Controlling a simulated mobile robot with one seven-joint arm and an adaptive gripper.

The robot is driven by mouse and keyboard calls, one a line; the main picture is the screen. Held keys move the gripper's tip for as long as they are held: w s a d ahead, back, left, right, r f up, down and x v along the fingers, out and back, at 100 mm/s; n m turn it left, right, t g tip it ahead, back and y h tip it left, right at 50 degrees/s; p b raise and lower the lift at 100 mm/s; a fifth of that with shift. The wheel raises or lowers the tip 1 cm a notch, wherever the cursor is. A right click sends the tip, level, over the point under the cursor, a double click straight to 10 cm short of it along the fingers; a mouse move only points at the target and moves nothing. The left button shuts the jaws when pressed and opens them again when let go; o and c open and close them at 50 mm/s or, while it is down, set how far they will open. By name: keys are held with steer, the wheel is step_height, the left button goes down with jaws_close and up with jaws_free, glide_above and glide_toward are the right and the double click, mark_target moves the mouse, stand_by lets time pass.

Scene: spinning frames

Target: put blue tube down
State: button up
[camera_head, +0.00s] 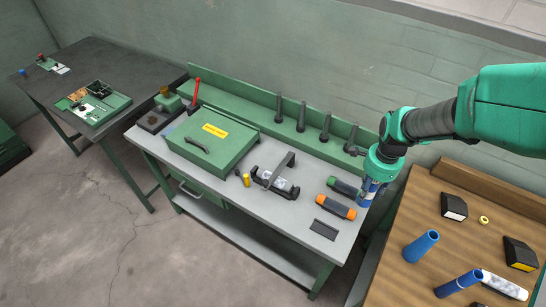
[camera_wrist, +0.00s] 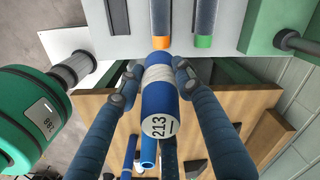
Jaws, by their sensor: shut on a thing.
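A blue tube (camera_wrist: 157,98) with a white wrapped band and a white label reading 213 is between the two fingers of my gripper (camera_wrist: 157,78) in the wrist view. My gripper is shut on it. In the head view my gripper (camera_head: 371,180) is over the right end of the grey workbench (camera_head: 270,215), and the blue and white tube (camera_head: 366,196) shows just below it. Whether the tube touches the bench is not clear. An orange-ended tube (camera_head: 335,206) and a green-ended tube (camera_head: 341,187) lie on the bench just left of it.
A wooden table (camera_head: 405,285) at right bears an upright blue tube (camera_head: 421,246), a lying blue tube (camera_head: 458,284) and black blocks (camera_head: 454,206). A green box (camera_head: 212,140), a black-handled cradle (camera_head: 275,183) and a dark plate (camera_head: 325,229) are on the bench. Several dark pegs (camera_head: 302,115) stand behind.

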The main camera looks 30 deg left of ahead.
steer(key=w+a+f, duration=0.1)
steer(key=w+a, duration=0.6)
steer(key=a, duration=0.6)
glide_above(309, 174)
step_height(309, 174, down, 3)
steer(key=shift+r+n, duration=0.2)
steer(key=shift+n, duration=0.2)
step_height(309, 174, down, 6)
steer(key=shift+f, duration=0.15)
steer(key=shift+f+b, duration=0.4)
steer(key=shift+f, duration=1.45)
steer(key=shift+f, duration=0.1)
